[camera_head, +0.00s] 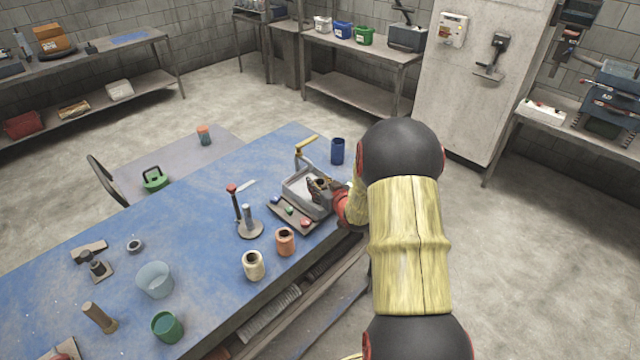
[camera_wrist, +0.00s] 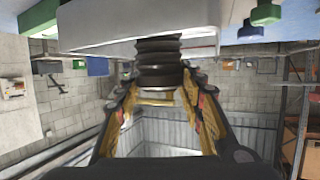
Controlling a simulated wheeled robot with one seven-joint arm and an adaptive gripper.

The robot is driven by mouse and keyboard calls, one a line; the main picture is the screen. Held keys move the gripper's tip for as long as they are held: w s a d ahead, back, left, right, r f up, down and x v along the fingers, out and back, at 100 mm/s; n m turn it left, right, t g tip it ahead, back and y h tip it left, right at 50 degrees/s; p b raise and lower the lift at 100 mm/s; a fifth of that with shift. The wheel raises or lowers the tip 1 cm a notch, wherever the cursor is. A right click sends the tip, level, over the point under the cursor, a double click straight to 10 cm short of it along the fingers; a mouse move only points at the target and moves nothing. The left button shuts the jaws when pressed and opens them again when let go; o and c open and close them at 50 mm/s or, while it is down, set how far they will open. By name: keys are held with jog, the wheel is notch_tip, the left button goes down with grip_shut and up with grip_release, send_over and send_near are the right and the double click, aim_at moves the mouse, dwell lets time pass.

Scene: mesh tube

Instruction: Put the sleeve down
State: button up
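A dark, ribbed sleeve (camera_wrist: 159,62) stands between the fingertips of my gripper (camera_wrist: 160,88) in the wrist view. The fingers touch its sides, and its far end meets a pale, flat-sided body. In the head view my gripper (camera_head: 330,192) is at the right edge of the blue table, over the grey tray (camera_head: 298,195). The open top of the sleeve (camera_head: 319,183) shows there, small and partly covered by the fingers. Whether the sleeve touches the tray is hard to tell.
A yellow-handled crank (camera_head: 307,146) and a blue cup (camera_head: 337,151) stand behind the tray. An orange spool (camera_head: 285,241), a cream spool (camera_head: 253,265) and a rod stand (camera_head: 247,225) are nearby. The table's middle (camera_head: 190,225) is clear.

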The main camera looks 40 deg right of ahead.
jog(key=o, duration=0.5)
jog(key=shift+c, duration=0.2)
